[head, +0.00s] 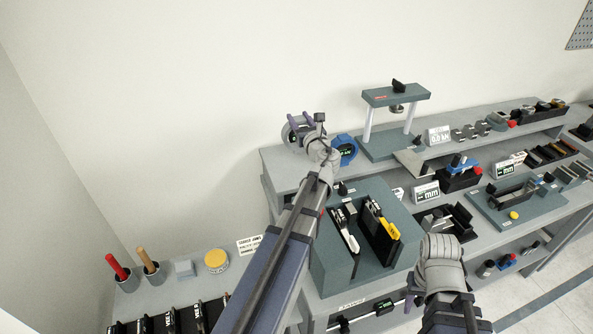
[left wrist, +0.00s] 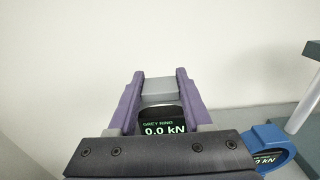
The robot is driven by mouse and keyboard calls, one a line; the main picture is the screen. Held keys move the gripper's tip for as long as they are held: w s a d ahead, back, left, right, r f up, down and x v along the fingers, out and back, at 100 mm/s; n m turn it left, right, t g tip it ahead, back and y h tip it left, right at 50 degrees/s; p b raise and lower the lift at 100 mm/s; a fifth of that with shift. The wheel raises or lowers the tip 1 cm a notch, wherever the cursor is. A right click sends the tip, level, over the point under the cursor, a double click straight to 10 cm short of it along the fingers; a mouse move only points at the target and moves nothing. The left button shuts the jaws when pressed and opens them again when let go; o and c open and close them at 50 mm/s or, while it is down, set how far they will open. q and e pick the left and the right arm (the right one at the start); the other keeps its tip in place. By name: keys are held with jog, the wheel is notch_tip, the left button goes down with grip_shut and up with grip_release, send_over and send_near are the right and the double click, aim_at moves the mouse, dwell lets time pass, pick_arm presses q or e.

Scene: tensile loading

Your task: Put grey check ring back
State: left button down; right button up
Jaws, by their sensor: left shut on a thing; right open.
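The grey check ring (head: 291,134) is held up near the back left corner of the bench shelf in the head view. In the left wrist view the ring's grey top block (left wrist: 158,88) sits between the purple fingers, above a display reading "GREY RING 0.0 kN". My left gripper (head: 303,126) is shut on it; its fingers also show in the left wrist view (left wrist: 158,100). The ring's lower part is hidden, and I cannot tell whether it touches the shelf. My right gripper (head: 450,220) is open and empty over the bench's middle.
A blue ring (head: 345,148) stands just right of the grey ring; it also shows in the left wrist view (left wrist: 272,146). A green press frame (head: 385,144) stands further right. A green block with slots (head: 335,272) holds calipers in front. The wall is close behind.

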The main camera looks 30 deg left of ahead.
pick_arm(q)
jog(key=shift+s+d+r, duration=0.15)
jog(key=shift+d, duration=0.1)
jog(key=shift+a+f+b, duration=0.1)
jog(key=shift+f+b, duration=0.4)
notch_tip(320, 180, down, 5)
jog(key=b, duration=0.5)
jog(key=shift+f, duration=0.2)
notch_tip(320, 180, down, 4)
jog(key=b, duration=0.4)
jog(key=shift+r, duration=0.2)
jog(key=shift+f, duration=0.15)
jog(key=shift+c, duration=1.6)
grip_release()
